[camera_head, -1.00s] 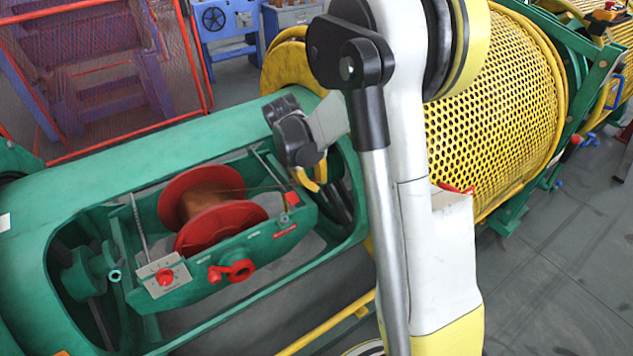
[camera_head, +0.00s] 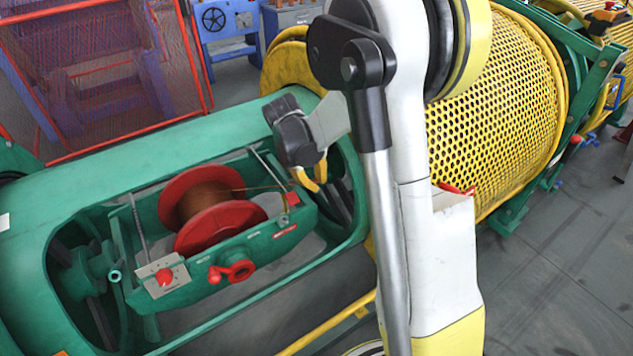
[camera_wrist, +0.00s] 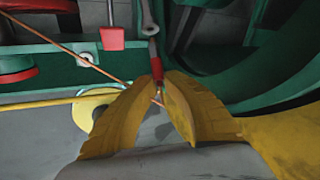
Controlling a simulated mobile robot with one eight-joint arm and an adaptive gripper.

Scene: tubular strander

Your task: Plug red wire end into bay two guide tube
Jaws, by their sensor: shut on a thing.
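My gripper (camera_wrist: 160,92) has yellow fingers closed on the red wire end (camera_wrist: 156,69), a short red sleeve at their tips. Copper-coloured wire (camera_wrist: 68,49) runs from the left toward the fingers and partly hides behind the left one. A grey tube-like part (camera_wrist: 150,22), perhaps the guide tube, stands just beyond the red end; I cannot tell whether they touch or overlap. In the head view my gripper (camera_head: 312,180) is at the right end of the bay, beside the red spool (camera_head: 220,222). The wire end is too small to make out there. No bay number is readable.
The green cradle (camera_head: 200,289) holds the spool, with a red handle (camera_head: 233,271) in front. A red block (camera_wrist: 112,38) is left of the gripper. The green frame's curved wall (camera_wrist: 275,75) lies close on the right. A yellow perforated guard (camera_head: 500,95) stands behind my arm.

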